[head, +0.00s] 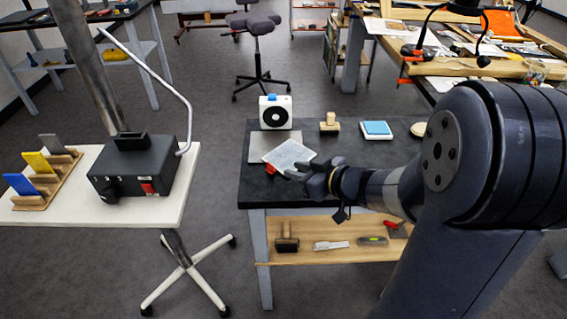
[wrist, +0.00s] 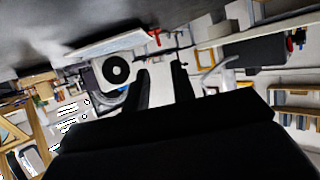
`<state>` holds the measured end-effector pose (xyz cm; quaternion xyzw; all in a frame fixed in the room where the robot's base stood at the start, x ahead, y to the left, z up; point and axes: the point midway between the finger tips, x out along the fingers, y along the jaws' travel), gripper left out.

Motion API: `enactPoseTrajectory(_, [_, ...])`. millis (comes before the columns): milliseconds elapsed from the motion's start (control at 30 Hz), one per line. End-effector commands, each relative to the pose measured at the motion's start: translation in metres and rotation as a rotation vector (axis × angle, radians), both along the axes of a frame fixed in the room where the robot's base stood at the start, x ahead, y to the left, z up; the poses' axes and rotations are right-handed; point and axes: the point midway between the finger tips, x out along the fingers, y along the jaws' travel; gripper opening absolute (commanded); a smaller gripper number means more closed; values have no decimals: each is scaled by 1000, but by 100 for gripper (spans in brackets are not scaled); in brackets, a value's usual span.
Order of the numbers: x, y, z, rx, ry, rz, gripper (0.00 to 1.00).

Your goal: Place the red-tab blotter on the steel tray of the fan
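The white blotter (head: 289,154) lies flat, overlapping the front right part of the steel tray (head: 262,146); its front right part reaches past the tray. Its red tab (head: 292,174) shows just left of my gripper (head: 316,172). The white fan (head: 275,101) with a round black grille stands at the back of the tray. In the wrist view the fan (wrist: 107,84) and red tab (wrist: 154,37) are seen beyond my gripper (wrist: 163,68). Its two fingers are apart with nothing seen between them. Whether a fingertip touches the blotter is unclear.
On the dark bench top (head: 345,150), a wooden-handled block (head: 329,124), a blue-topped pad (head: 376,130) and a round disc (head: 418,129) stand right of the fan. A lower shelf (head: 320,258) holds tools. A white cart (head: 165,205) with a black box (head: 140,170) stands left, across a gap.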

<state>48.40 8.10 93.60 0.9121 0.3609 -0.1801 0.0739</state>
Motion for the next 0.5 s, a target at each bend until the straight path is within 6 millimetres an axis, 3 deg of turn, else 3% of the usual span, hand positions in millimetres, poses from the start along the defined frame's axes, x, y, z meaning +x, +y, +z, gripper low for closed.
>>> enactPoseTrajectory(200, [-17,-17,10,0,1,-1,24])
enactPoseTrajectory(500, [-21,-20,11,1,1,1,24])
